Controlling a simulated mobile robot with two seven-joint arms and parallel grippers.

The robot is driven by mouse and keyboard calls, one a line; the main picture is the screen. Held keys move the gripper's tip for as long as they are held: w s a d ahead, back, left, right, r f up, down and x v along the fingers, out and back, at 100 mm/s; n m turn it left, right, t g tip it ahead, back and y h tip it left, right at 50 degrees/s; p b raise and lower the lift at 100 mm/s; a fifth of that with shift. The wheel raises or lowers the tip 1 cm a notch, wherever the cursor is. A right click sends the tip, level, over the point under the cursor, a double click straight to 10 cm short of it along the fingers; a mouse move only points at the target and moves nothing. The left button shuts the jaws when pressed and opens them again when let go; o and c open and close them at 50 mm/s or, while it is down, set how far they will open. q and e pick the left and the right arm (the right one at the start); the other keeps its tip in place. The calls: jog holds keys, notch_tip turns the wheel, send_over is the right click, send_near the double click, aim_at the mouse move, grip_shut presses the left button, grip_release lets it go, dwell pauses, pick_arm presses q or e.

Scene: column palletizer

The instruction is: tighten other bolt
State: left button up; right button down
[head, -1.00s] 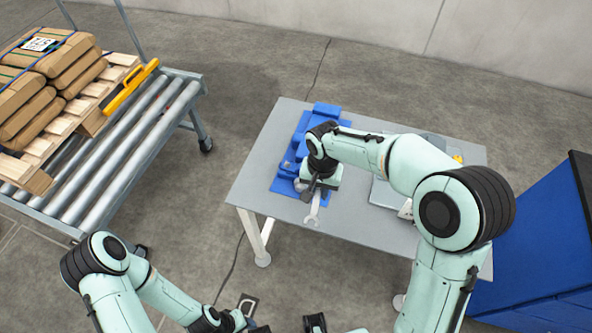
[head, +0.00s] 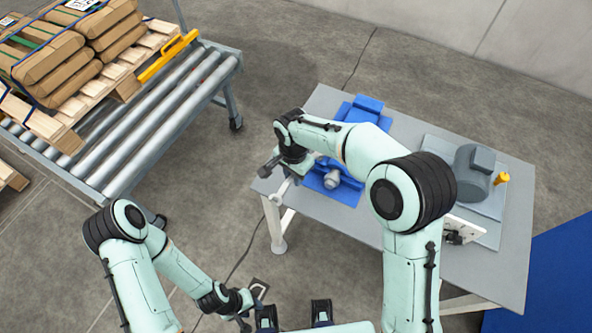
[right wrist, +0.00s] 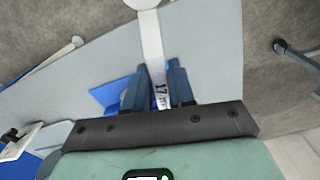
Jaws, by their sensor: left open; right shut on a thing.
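My right gripper (head: 277,170) is shut on a silver wrench (head: 283,189), just off the left edge of the blue fixture (head: 368,104). In the right wrist view the wrench (right wrist: 152,40) runs up between the two fingers (right wrist: 158,88), with dark lettering on its shank. A grey round part (head: 332,179) stands at the near end of the fixture, right of the gripper. I cannot make out separate bolts; my right arm hides part of the fixture. My left gripper (head: 254,307) is open and empty, low over the floor, away from the table.
The grey table (head: 300,205) also holds a grey motor-like unit (head: 474,170) with a yellow knob (head: 502,179) on the right. A roller conveyor (head: 165,125) with a loaded pallet is at the upper left. A blue cabinet (head: 550,285) is at lower right.

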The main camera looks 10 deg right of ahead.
jog(key=shift+s+d+f, duration=0.15)
jog(key=shift+d+f, duration=0.1)
jog(key=shift+f, duration=0.35)
jog(key=s+d+n+p, duration=0.1)
jog(key=s+d+n, duration=0.1)
jog(key=d+n, duration=1)
jog(key=shift+s+r+n+p, duration=0.2)
jog(key=shift+s+n+p, duration=0.1)
jog(key=shift+s+n, duration=0.1)
jog(key=shift+d+f+b, duration=0.1)
jog(key=shift+f+b, duration=0.8)
jog(key=shift+f, duration=0.3)
dwell(1.4)
